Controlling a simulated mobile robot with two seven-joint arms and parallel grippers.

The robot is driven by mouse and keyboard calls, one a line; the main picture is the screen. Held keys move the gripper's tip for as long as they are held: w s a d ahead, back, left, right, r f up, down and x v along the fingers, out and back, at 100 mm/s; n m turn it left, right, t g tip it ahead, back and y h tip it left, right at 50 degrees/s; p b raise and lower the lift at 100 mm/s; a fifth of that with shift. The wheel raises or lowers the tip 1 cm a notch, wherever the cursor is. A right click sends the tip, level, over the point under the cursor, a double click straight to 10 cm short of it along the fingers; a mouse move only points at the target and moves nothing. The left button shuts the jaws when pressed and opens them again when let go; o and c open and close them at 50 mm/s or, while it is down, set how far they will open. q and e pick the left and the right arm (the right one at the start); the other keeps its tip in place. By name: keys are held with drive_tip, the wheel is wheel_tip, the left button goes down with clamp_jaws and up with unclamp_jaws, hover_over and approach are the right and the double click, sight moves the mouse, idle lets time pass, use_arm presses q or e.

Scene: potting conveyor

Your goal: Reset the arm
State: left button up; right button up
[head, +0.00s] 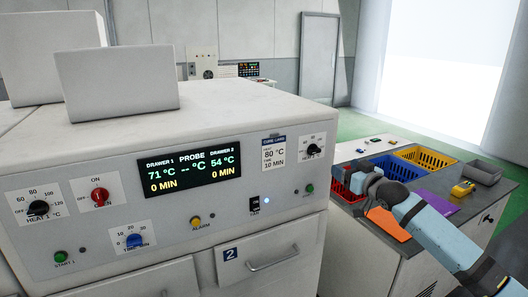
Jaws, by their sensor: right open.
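My right arm (428,225) comes in from the lower right and reaches over the side counter. My right gripper (351,178) is at its far end, small in the picture, just right of the white oven (200,110). It is open, and I see nothing held in it. The arm and gripper hide part of the counter and the bins behind them. My left arm and gripper are not in view.
The oven has a display (190,172), knobs, and a shut drawer 2 (270,256). The counter (350,150) holds a red bin (340,187), a blue basket (398,167), a yellow basket (425,158), a grey tray (483,172), an orange sheet (388,224) and a purple sheet (436,204).

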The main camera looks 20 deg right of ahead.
drive_tip(key=s+a+f+g+y, duration=0.1)
drive_tip(key=s+a+f, duration=0.35)
drive_tip(key=f, duration=0.35)
drive_tip(key=s+a+f+n+g+p, duration=0.1)
drive_tip(key=s+a+f, duration=0.2)
drive_tip(key=a+f, duration=0.3)
drive_tip(key=s+a+f+g+y, duration=0.1)
drive_tip(key=s+a+f, duration=0.25)
drive_tip(key=f, duration=0.55)
drive_tip(key=s+a+f+g, duration=0.1)
drive_tip(key=s+a+f, duration=0.3)
drive_tip(key=s+a, duration=0.2)
drive_tip(key=s+a+f+g+p, duration=0.1)
drive_tip(key=s+a+f, duration=0.3)
drive_tip(key=s, duration=0.6)
drive_tip(key=s+a+f+n+g+p, duration=0.1)
drive_tip(key=s+a+f+g, duration=0.1)
drive_tip(key=s+a+f, duration=0.2)
drive_tip(key=s+a, duration=0.3)
drive_tip(key=s, duration=0.1)
drive_tip(key=shift+a+f, duration=0.25)
drive_tip(key=shift+a, duration=0.05)
drive_tip(key=shift+c, duration=0.2)
